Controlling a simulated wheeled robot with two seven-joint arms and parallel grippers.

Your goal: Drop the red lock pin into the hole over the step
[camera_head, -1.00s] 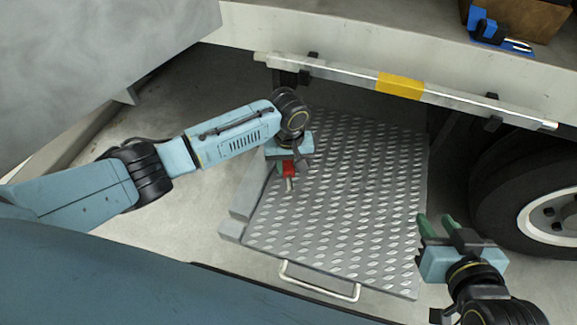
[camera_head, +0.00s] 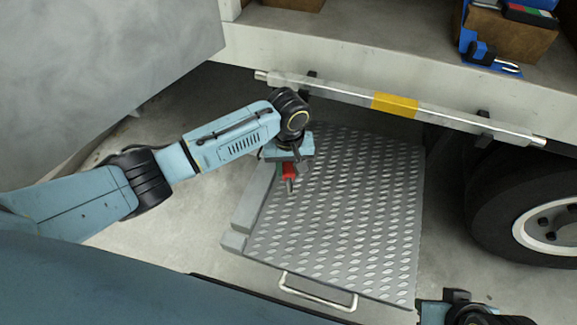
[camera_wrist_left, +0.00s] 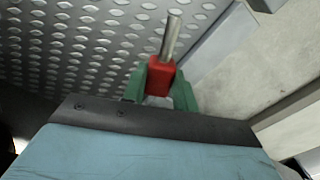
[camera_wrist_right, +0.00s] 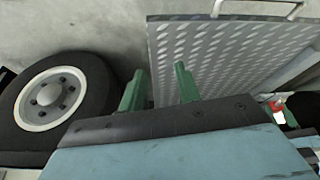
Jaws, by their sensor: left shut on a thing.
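The red lock pin (camera_head: 289,170), a red block with a grey metal shaft, is held over the left side of the metal step (camera_head: 340,230). My left gripper (camera_head: 288,163) is shut on its red part. In the left wrist view the red head (camera_wrist_left: 160,78) sits between the green fingers, and the shaft points away from the gripper. The hole does not show clearly in any view. My right gripper (camera_wrist_right: 160,88) has its green fingers apart with nothing between them. In the head view it is mostly cut off at the bottom right edge.
The step's front handle (camera_head: 318,292) faces me. A rail (camera_head: 440,112) with a yellow band runs above the step's far edge, below the truck bed (camera_head: 350,55). A wheel (camera_head: 540,215) stands to the right. Boxes and a blue item (camera_head: 480,48) lie on the bed.

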